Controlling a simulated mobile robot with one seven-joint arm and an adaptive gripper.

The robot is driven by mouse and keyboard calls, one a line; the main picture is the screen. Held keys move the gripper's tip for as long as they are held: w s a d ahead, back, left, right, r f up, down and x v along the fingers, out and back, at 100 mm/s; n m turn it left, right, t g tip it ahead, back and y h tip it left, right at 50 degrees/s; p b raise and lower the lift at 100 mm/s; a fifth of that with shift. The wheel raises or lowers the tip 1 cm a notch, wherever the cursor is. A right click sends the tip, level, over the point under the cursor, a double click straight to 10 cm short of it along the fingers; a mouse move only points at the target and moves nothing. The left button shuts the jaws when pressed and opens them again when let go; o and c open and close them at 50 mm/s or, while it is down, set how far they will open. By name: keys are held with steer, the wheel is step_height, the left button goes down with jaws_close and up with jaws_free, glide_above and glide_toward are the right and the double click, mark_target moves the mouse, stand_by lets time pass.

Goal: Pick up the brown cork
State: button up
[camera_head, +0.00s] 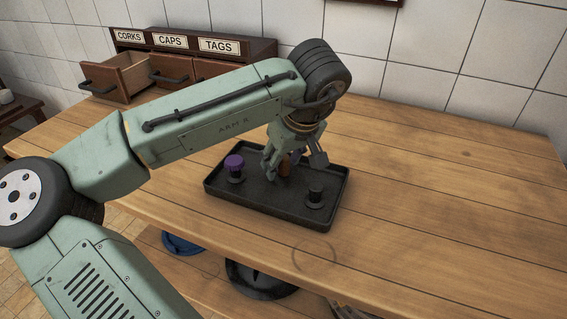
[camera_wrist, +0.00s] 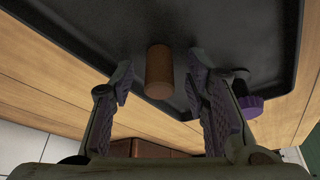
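The brown cork (camera_wrist: 159,68) stands in the black tray (camera_head: 262,213), which lies on the wooden table. In the wrist view it sits between the two fingers of my gripper (camera_wrist: 161,76), with a visible gap on each side. The fingers are open and do not appear to touch it. In the head view my gripper (camera_head: 291,157) is low over the tray, and the cork (camera_head: 285,166) shows only partly behind the fingers.
A purple-topped stopper (camera_head: 234,162) stands left in the tray and a black one (camera_head: 315,194) stands right. A drawer box labelled CORKS, CAPS and TAGS (camera_head: 195,41) is at the back, its left drawer (camera_head: 114,77) pulled out. The table's right side (camera_head: 450,180) is clear.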

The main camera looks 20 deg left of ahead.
steer(key=c, duration=0.8)
steer(key=shift+r, duration=0.2)
steer(key=shift+r, duration=0.25)
steer(key=shift+s+a+r+b, duration=0.2)
steer(key=shift+r+b, duration=0.25)
steer(key=shift+r, duration=0.15)
steer(key=shift+s+a+r+b, duration=0.15)
steer(key=shift+r+b, duration=0.25)
steer(key=shift+r, duration=0.2)
steer(key=s+a+b, duration=0.1)
steer(key=s+a, duration=0.1)
steer(key=s, duration=0.2)
steer(key=s+a+r+b, duration=0.1)
steer(key=s+a, duration=0.2)
steer(key=s, duration=0.1)
steer(key=s+a+b, duration=0.1)
steer(key=s+a, duration=0.1)
steer(key=s, duration=0.2)
steer(key=shift+s+a+r, duration=0.35)
steer(key=shift+s+r, duration=0.05)
steer(key=shift+f, duration=0.1)
